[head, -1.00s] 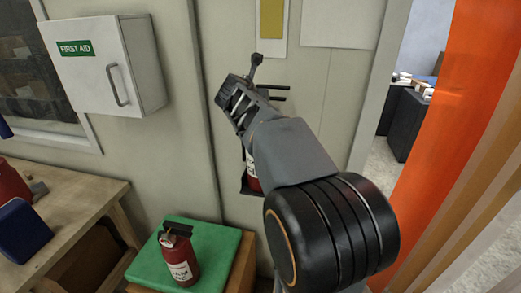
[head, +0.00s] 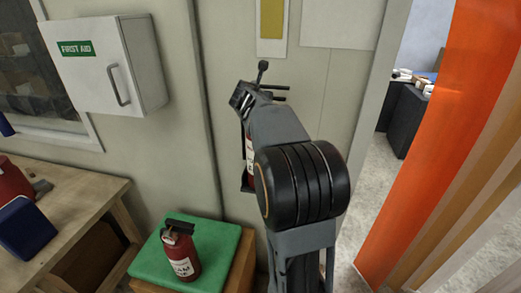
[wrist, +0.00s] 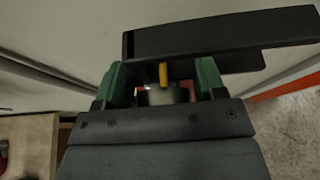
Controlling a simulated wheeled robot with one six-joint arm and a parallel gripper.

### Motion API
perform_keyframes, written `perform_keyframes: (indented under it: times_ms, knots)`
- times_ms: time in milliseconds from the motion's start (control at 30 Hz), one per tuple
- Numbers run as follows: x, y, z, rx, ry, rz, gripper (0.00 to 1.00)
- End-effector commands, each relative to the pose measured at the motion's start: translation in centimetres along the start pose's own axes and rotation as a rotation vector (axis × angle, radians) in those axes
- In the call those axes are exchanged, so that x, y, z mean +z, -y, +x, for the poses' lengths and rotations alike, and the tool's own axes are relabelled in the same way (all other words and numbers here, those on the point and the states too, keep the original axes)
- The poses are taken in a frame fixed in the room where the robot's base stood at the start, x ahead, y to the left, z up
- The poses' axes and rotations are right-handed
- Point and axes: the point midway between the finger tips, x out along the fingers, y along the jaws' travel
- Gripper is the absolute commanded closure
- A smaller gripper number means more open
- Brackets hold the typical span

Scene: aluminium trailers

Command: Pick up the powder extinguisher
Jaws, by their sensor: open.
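A red extinguisher (head: 250,172) hangs upright at the wall in the head view, in a dark bracket, mostly hidden behind my arm. Only a slice of its red body and white label shows, too little to read. Two black handle levers (head: 276,98) stick out to the right at its top. My gripper (head: 243,97) is at that top, partly hidden by my wrist. In the wrist view my gripper (wrist: 161,82) is open. Its green fingers stand on either side of the grey neck (wrist: 165,96) and a yellow pin (wrist: 163,74). The black handle (wrist: 220,38) spans just beyond them.
A second red extinguisher (head: 181,254), its label apparently ending in "AM", stands on a green-topped box (head: 215,245). A first-aid cabinet (head: 105,66) hangs at left above a wooden bench (head: 80,210). A doorway and orange strip (head: 440,130) are at right.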

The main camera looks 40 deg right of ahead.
Motion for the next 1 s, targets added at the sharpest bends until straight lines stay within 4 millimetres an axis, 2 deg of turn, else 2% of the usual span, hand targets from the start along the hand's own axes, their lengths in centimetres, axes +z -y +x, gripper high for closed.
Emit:
perform_keyframes:
  times_ms: [100,767,1000]
  knots:
    - [-0.01,0.0,-0.02,0.0,0.0,0.0,0.36]
    - [-0.01,-0.01,-0.05,0.0,0.0,0.0,0.99]
    - [0.0,-0.01,-0.05,0.0,0.0,0.0,1.0]
